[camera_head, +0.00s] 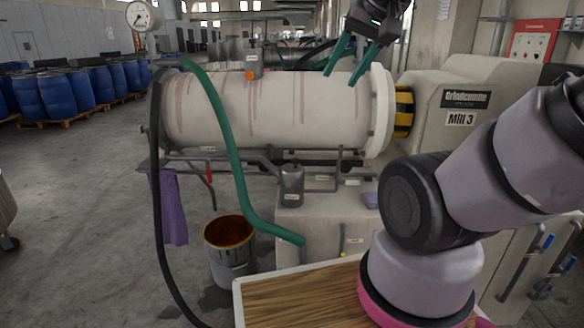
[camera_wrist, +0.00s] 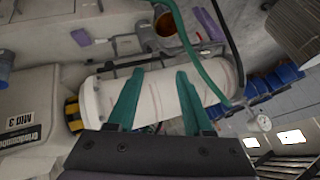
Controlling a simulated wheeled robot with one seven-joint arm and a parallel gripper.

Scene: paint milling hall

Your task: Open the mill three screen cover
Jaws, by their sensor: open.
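Mill 3 shows as a pale horizontal cylinder (camera_head: 270,112) with reddish streaks and a white end flange (camera_head: 380,110). Its housing on the right carries a "Mill 3" label (camera_head: 461,119). A small grey fitting with an orange part (camera_head: 253,62) sits on top of the cylinder. I cannot tell which part is the screen cover. My gripper (camera_head: 340,79) shows two teal fingers, apart and empty, at the top right of the cylinder in the head view. In the wrist view the open gripper (camera_wrist: 160,74) is seen against the cylinder (camera_wrist: 160,96); contact is not visible.
A green hose (camera_head: 232,150) and a black hose (camera_head: 158,190) hang in front of the mill. A bucket of brown contents (camera_head: 232,270) and a purple cloth (camera_head: 170,208) are at lower left. Blue drums (camera_head: 70,92) stand far left. Open floor lies between.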

